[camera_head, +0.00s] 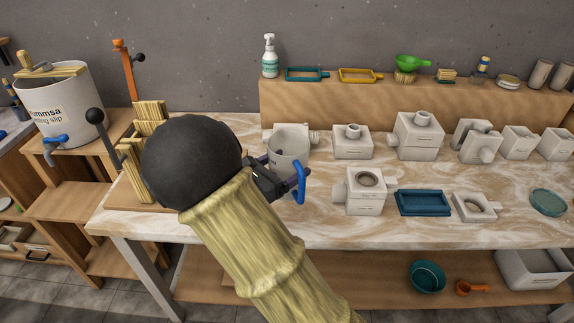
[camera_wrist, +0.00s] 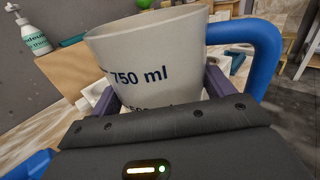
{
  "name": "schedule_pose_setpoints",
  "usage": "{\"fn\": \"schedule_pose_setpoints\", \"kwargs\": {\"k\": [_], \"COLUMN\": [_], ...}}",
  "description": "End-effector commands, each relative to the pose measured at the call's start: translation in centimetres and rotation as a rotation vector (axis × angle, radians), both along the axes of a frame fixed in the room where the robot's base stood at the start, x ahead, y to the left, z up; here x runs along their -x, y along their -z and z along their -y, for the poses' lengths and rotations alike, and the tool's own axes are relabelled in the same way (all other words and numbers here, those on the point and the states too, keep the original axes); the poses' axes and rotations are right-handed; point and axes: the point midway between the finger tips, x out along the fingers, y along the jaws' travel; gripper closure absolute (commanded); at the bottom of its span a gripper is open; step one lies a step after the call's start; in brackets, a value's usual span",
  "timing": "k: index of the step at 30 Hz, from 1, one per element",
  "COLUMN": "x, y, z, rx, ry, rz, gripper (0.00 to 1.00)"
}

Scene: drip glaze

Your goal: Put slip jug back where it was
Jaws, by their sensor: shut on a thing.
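The slip jug is a pale translucent jug (camera_head: 288,146) with a blue handle. My gripper (camera_head: 272,176) is shut on it and holds it upright or nearly so over the left part of the marbled worktop. In the wrist view the jug (camera_wrist: 150,65) fills the space between my fingers, with "750 ml" printed on its side and the blue handle to the right. Its lower part is hidden by my gripper. I cannot tell whether its base touches the worktop.
White plaster moulds (camera_head: 352,141) stand behind and right of the jug. An open-topped mould (camera_head: 365,191) and a blue tray (camera_head: 423,202) are at the front right. A slip bucket (camera_head: 62,105) stands at far left. A raised wooden shelf (camera_head: 420,103) runs along the back.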

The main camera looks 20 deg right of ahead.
Motion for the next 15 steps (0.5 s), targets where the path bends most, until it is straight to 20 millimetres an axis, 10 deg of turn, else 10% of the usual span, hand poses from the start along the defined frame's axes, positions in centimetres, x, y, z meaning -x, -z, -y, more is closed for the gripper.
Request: {"fn": "schedule_pose_setpoints", "kwargs": {"k": [15], "x": [-5.2], "y": [1.6], "z": [2.1], "rx": [-0.001], "ry": [-0.026], "rz": [-0.002], "gripper": [0.62]}}
